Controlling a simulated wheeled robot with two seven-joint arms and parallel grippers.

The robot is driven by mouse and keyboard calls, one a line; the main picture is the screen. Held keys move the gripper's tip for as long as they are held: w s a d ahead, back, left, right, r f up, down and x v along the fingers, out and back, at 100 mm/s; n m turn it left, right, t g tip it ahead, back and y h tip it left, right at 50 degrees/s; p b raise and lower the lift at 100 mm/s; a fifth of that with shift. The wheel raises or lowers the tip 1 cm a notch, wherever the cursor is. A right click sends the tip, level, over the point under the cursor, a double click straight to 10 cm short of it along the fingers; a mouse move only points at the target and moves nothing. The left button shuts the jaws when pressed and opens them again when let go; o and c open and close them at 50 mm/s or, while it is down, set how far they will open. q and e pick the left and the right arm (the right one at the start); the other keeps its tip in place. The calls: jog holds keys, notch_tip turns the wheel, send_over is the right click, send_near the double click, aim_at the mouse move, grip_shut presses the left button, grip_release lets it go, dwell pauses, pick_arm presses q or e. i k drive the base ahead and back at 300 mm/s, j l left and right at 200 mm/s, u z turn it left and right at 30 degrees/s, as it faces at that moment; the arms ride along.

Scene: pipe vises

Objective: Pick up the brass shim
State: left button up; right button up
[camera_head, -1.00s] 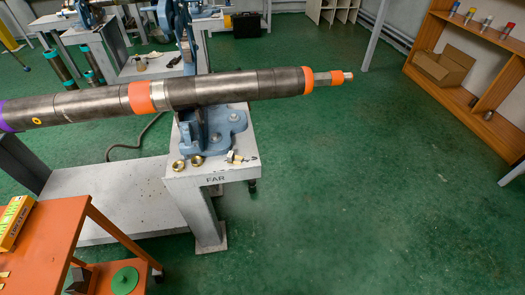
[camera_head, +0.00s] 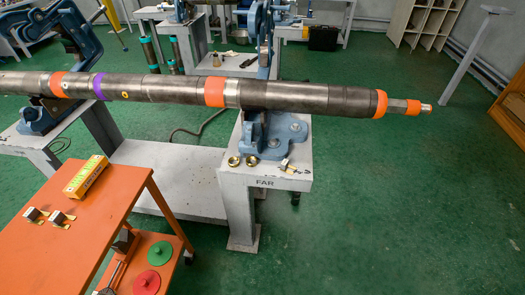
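I cannot tell for certain which piece is the brass shim. Two small dark blocks with flat brass-coloured pieces (camera_head: 69,217) lie on the orange cart top (camera_head: 110,215). Two round brass-coloured rings (camera_head: 233,161) and a small brass-and-steel fitting (camera_head: 287,166) lie on the grey stand marked FAR (camera_head: 265,183), in front of the blue vise (camera_head: 285,128). Neither of my grippers is in view.
A long dark pipe (camera_head: 290,96) with orange and purple bands runs across both vises, above the stands. A yellow box (camera_head: 87,177) lies on the cart. Green and red discs (camera_head: 159,253) are on its lower shelf.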

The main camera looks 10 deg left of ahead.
aim_at(32, 214)
jog(key=u, duration=2.15)
jog(key=j+u, duration=0.4)
jog(key=i+j+u, duration=0.1)
jog(key=j+u, duration=0.3)
jog(key=i+j+u, duration=0.15)
jog(key=j+u, duration=0.25)
jog(key=i+j+u, duration=0.15)
jog(key=j+u, duration=0.25)
jog(key=i+l+z, duration=0.15)
jog(key=i+z, duration=0.2)
jog(key=i+l+z, duration=0.1)
jog(key=i+z, duration=0.65)
jog(key=i+j+z, duration=0.1)
jog(key=i+z, duration=0.25)
jog(key=z, duration=0.15)
jog(key=i+j+z, duration=0.25)
jog(key=z, duration=0.25)
jog(key=i+j+z, duration=0.65)
jog(key=j+z, duration=0.3)
jog(key=i+j+z, duration=0.15)
jog(key=j+z, duration=0.35)
jog(key=l, duration=0.1)
